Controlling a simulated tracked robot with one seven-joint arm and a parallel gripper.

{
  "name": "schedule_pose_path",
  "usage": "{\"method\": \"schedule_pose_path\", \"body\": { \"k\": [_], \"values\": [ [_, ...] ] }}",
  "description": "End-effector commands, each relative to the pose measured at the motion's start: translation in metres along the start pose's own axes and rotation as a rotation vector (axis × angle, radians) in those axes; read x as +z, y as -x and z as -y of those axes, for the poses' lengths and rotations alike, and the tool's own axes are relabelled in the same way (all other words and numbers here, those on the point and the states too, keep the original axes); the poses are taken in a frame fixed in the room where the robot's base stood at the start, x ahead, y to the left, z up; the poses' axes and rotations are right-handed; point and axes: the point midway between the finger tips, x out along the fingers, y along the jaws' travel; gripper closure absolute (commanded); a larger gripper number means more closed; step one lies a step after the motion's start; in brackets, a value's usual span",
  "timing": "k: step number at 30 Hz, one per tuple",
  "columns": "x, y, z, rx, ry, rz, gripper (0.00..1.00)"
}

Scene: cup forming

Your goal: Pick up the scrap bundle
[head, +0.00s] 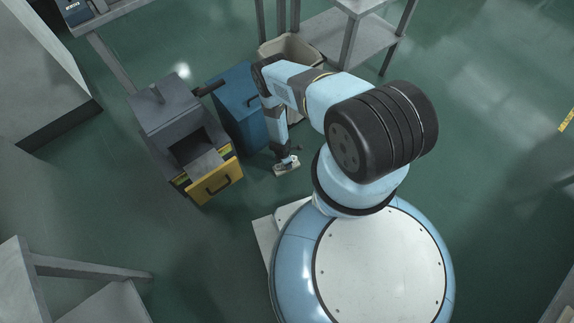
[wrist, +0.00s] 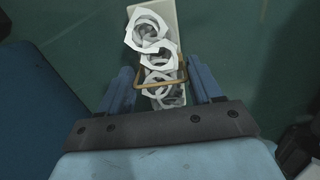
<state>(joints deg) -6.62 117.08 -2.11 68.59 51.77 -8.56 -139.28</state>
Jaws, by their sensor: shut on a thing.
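The scrap bundle (wrist: 152,32) is several pale grey ring-like metal scraps in a row on a long cream backing, with a tan wire band (wrist: 181,73) around it. In the wrist view it lies between the two blue fingers of my gripper (wrist: 160,86), which is shut on it. In the head view the bundle (head: 287,167) is small and pale at the lower end of my arm, beside the blue cabinet. My gripper (head: 283,154) is partly hidden there by its own wrist. The bundle's near end is covered by the gripper's dark bar.
A grey machine (head: 178,118) with an open yellow-fronted drawer (head: 216,182) stands left of my gripper. A blue cabinet (head: 238,116) and a beige bin (head: 291,48) stand behind it. Grey shelves stand at the back. Green floor is clear at the right.

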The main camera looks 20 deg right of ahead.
Motion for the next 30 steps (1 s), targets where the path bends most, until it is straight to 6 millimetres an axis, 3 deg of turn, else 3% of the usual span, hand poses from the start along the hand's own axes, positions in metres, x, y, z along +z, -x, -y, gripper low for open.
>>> {"method": "schedule_pose_path", "body": {
  "k": [8,20,26,30],
  "values": [
    [0.001,0.0,0.0,0.001,-0.001,0.0,0.71],
    [0.002,0.008,-0.001,0.001,-0.002,0.001,0.71],
    [0.006,0.034,-0.002,0.001,-0.003,0.0,0.71],
    [0.004,0.057,0.02,-0.001,0.0,-0.001,0.71]
  ]
}}
